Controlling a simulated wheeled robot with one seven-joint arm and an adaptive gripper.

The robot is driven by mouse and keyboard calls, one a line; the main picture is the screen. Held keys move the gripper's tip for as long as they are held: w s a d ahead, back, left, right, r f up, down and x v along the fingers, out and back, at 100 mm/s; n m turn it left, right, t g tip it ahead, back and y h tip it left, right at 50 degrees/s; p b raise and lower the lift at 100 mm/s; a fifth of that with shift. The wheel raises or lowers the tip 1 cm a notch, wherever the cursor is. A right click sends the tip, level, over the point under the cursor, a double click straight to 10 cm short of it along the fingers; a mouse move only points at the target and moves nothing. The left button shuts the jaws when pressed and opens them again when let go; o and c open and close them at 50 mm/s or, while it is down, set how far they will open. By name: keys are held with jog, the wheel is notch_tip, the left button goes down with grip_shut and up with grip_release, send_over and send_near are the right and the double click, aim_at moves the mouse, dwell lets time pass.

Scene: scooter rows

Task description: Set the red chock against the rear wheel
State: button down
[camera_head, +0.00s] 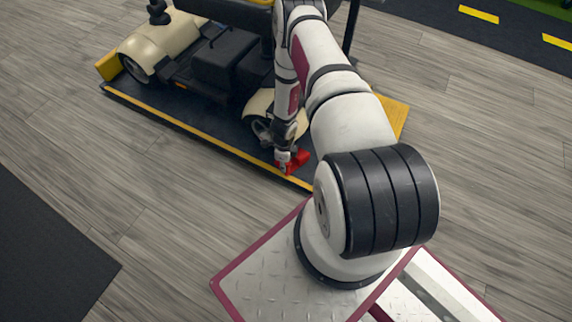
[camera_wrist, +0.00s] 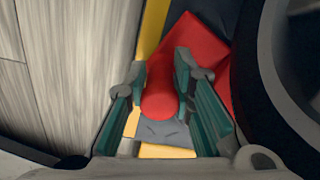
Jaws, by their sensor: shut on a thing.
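The red chock (camera_head: 299,158) is between the fingers of my gripper (camera_head: 284,163), low over the dark platform (camera_head: 200,123) near its yellow front edge. In the wrist view, my gripper (camera_wrist: 162,76) has its two green fingers closed on the narrow rounded part of the chock (camera_wrist: 197,42). The wider part of the chock extends to the upper right. The wheel on the near right side of the cream scooter (camera_head: 262,128) is just left of the gripper, partly hidden by my arm. A dark round wheel edge shows close right of the chock in the wrist view; I cannot tell whether they touch.
The cream scooter (camera_head: 148,45) stands on the platform, with another wheel (camera_head: 132,69) at the far left. Yellow end pieces (camera_head: 107,66) bound the platform. A dark mat (camera_head: 50,245) lies at lower left. The wooden floor (camera_head: 140,180) in front is clear.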

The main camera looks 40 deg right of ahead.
jog(key=shift+w+a+f+b, duration=0.1)
jog(key=shift+w+a+b, duration=0.15)
jog(key=shift+w+a, duration=0.35)
jog(key=shift+w+a+b, duration=0.2)
jog(key=shift+w+a, duration=0.1)
jog(key=shift+w, duration=0.55)
dwell(0.7)
jog(key=shift+w+d+b, duration=0.25)
jog(key=shift+w+b, duration=0.15)
jog(key=shift+w, duration=0.35)
dwell(0.9)
jog(key=c, duration=1.3)
grip_release()
jog(key=shift+s, duration=0.15)
jog(key=shift+s, duration=0.1)
